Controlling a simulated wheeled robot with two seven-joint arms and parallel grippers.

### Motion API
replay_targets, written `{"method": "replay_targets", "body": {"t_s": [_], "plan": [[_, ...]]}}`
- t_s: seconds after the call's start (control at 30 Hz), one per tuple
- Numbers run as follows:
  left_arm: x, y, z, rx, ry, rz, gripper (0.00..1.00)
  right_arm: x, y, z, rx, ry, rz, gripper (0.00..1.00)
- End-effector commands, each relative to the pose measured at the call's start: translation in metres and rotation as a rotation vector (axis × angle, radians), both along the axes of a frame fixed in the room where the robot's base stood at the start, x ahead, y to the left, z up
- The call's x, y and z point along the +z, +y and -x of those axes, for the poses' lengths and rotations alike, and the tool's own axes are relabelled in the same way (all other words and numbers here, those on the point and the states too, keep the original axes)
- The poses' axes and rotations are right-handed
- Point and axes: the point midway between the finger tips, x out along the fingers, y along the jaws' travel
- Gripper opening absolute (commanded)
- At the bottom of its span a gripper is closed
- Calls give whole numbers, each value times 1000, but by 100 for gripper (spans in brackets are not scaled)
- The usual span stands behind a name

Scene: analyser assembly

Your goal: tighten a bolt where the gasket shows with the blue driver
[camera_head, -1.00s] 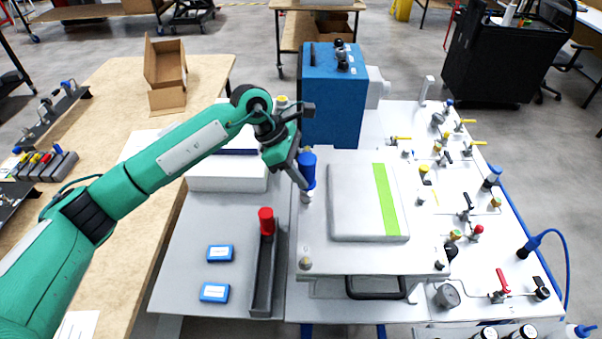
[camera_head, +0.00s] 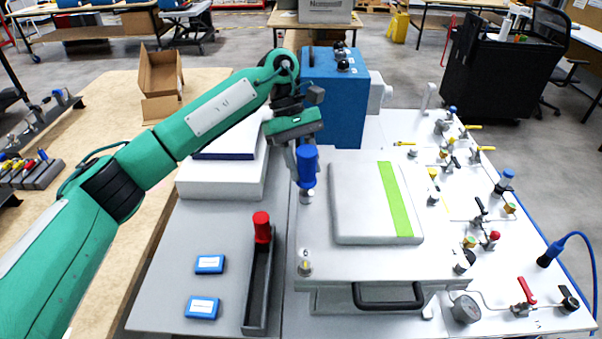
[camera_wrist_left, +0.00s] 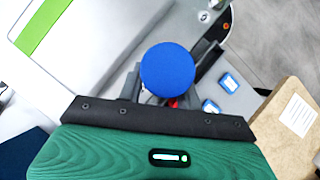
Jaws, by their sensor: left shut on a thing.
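The blue driver (camera_head: 307,168) stands roughly upright at the left edge of the grey plate (camera_head: 345,262), beside the lidded block. My left gripper (camera_head: 298,158) is shut on it, coming from above and behind. In the left wrist view the driver's round blue top (camera_wrist_left: 167,70) lies between the fingers. A silver piece shows under the driver; I cannot tell whether it touches a bolt. A bolt (camera_head: 305,266) with a yellowish ring stands at the plate's front left corner. Another bolt (camera_head: 462,264) stands at the front right. I cannot make out a gasket for sure. My right gripper is out of view.
A red driver (camera_head: 262,228) stands in a dark narrow tray (camera_head: 257,300) left of the plate. Two blue boxes (camera_head: 209,264) lie on the grey table. A tall blue unit (camera_head: 336,105) stands behind the plate. Valves and fittings crowd the right panel.

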Motion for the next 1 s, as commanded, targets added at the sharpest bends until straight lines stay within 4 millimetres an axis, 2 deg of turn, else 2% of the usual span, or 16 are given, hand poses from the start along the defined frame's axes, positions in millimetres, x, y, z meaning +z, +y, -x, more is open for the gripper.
{"method": "replay_targets", "body": {"t_s": [0.03,0.13,0.27,0.33,0.5,0.8,0.83,0.9,1.0], "plan": [[-7,-4,3,-55,8,1,0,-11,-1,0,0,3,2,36],[-6,-5,2,-125,7,1,0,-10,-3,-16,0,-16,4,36],[-4,-7,2,-256,7,0,0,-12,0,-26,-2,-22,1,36],[2,-6,1,-305,8,1,0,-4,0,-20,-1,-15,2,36],[2,-7,0,-400,7,0,0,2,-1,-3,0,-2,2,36],[3,-10,-2,-682,5,-1,0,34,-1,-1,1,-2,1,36],[-2,-9,-2,-684,6,2,39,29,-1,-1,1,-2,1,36],[-3,-9,-2,-678,4,4,51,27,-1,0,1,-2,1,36],[-3,-8,-2,-677,3,3,51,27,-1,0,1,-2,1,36]]}}
